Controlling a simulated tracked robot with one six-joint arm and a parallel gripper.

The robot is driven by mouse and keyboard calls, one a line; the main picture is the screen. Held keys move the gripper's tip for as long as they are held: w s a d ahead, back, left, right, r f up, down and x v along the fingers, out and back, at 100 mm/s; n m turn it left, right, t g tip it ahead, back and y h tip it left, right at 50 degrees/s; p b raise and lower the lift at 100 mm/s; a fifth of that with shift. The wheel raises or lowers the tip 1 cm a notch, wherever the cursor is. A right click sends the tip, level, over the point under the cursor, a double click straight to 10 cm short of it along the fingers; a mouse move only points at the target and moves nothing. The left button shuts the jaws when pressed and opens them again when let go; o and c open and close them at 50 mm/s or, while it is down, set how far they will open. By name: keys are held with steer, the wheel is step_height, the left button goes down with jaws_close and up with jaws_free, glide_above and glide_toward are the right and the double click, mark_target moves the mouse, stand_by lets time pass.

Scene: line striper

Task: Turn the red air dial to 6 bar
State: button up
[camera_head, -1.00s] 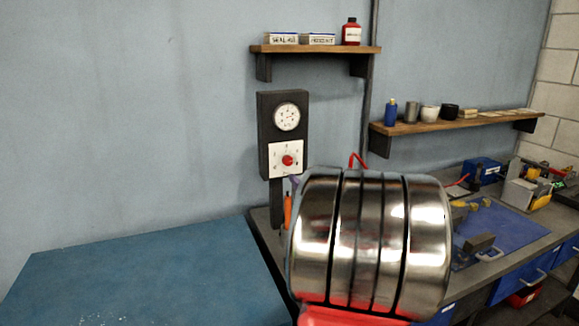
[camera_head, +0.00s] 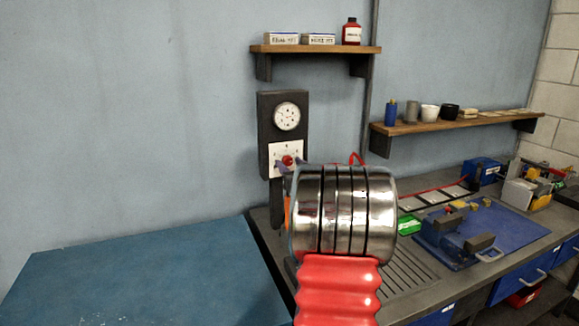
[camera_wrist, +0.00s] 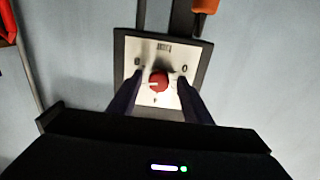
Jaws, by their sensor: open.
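The red air dial (camera_head: 287,160) sits on a white scale plate (camera_head: 281,148) on the dark upright panel, below a round white gauge (camera_head: 286,116). In the wrist view the red dial (camera_wrist: 158,80) shows with a light pointer mark toward its left side. My gripper (camera_wrist: 158,86) is open, with one dark finger on each side of the dial; a gap shows between each finger and the dial. In the head view my silver arm hides most of the gripper and the plate's lower right. The gauge needle is too small to read.
A wooden shelf (camera_head: 320,49) with boxes and a red bottle (camera_head: 351,31) is above the panel. A lower shelf (camera_head: 440,124) with cups is to the right. The workbench holds a blue mat (camera_head: 505,226) and a blue fixture (camera_head: 450,248). A blue tabletop (camera_head: 140,275) at left is clear.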

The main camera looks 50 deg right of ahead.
steer(key=shift+c, duration=0.6)
steer(key=c, duration=0.9)
steer(key=shift+c, duration=0.2)
steer(key=shift+n, duration=2.3)
steer(key=shift+a, duration=0.1)
steer(key=shift+w, duration=0.1)
steer(key=o, duration=1.1)
steer(key=shift+c, duration=0.2)
